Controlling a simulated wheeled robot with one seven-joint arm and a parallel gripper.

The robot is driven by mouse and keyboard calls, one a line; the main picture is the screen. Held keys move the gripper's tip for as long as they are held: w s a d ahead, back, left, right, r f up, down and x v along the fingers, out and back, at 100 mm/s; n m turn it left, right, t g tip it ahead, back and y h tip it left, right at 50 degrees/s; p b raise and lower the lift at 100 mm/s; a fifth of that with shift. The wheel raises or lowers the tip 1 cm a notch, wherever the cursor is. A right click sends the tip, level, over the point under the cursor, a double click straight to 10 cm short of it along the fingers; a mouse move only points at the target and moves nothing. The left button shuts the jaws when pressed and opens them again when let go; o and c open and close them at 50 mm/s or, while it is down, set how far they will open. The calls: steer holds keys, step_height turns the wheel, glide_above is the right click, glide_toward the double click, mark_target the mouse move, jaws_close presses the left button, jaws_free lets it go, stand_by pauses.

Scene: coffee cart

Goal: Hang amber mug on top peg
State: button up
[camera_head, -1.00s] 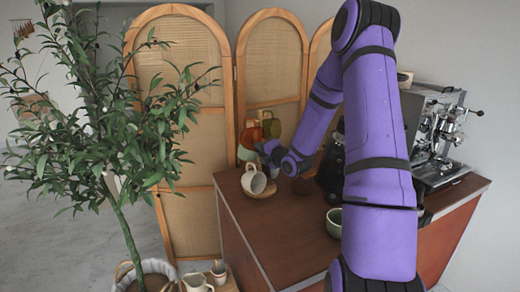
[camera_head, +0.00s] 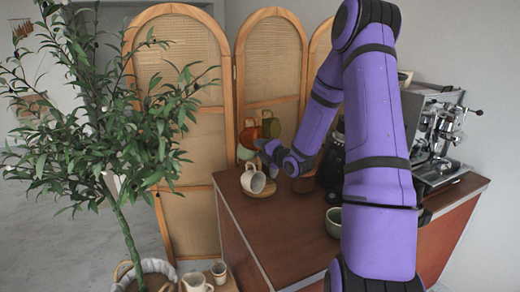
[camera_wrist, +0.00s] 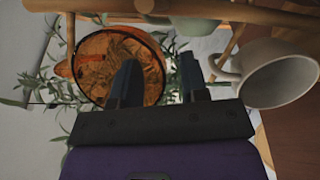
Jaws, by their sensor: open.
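The amber mug (camera_head: 250,136) is up at the top of the mug rack, left of the dark green mug (camera_head: 270,127). In the wrist view the amber mug (camera_wrist: 95,62) is see-through orange, its mouth facing the camera. My gripper (camera_wrist: 158,72) is open; its left finger overlaps the mug's mouth and its right finger is clear of it. I cannot tell whether the finger touches the glass. A wooden rod (camera_wrist: 245,12) crosses the top of the wrist view. The mug's contact with a peg is hidden. In the head view my gripper (camera_head: 263,146) is just below the mugs.
A cream mug (camera_head: 253,179) is low on the rack, near the round base; it also shows right of my fingers in the wrist view (camera_wrist: 282,80). A pale green mug (camera_wrist: 195,26) is beyond. The plant (camera_head: 110,130) stands left; the counter front (camera_head: 285,230) is clear.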

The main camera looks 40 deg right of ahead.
steer(key=s, duration=1)
steer(key=shift+r, duration=0.35)
steer(key=s+a+r+m+g+h, duration=0.35)
steer(key=a+r+m+g, duration=0.35)
steer(key=a+r+m, duration=0.5)
steer(key=s+a+r+m+g+y, duration=0.1)
steer(key=s+a+r+m, duration=0.1)
steer(key=s, duration=0.5)
steer(key=s+a+r+m+g+y, duration=0.1)
steer(key=s+a+r+m+g, duration=0.1)
steer(key=s+a+m, duration=0.2)
steer(key=s+a+r+m+g+y, duration=0.1)
steer(key=s+a+r+m+g, duration=0.1)
steer(key=s+a, duration=0.4)
steer(key=s+m, duration=0.1)
steer(key=s, duration=0.4)
steer(key=shift+a+r, duration=0.15)
steer(key=shift+r, duration=0.15)
